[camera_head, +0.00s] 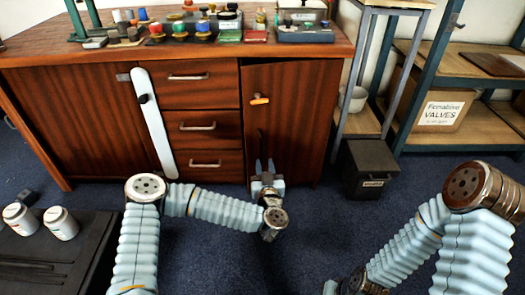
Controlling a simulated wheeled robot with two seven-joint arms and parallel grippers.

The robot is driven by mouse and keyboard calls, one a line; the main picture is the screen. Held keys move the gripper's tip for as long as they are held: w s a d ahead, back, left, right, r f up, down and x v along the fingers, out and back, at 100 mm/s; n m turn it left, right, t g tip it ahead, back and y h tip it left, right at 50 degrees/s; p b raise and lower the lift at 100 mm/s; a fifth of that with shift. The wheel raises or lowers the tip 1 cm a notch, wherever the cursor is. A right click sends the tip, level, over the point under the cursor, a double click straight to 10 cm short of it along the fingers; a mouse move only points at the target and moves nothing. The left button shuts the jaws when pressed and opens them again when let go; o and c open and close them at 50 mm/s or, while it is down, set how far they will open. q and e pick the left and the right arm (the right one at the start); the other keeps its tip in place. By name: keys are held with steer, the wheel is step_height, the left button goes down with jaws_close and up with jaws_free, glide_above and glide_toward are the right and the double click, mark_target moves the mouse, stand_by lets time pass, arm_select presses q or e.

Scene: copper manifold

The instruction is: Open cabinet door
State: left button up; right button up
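The wooden cabinet (215,128) stands ahead with a left door (75,125), a middle column of drawers and a right door (300,130).
A white curved strip (154,122) with a dark knob stands along the left door's right edge. A dark bin (368,168) sits on the floor right of the cabinet. Shelves with a VALVES box (437,108) stand further right.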

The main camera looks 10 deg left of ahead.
mark_target(262, 148)
arm_select(q)
steer(key=b+x, duration=0.1)
steer(key=x, duration=0.8)
steer(key=shift+c, duration=0.3)
jaws_close()
steer(key=shift+d, duration=0.1)
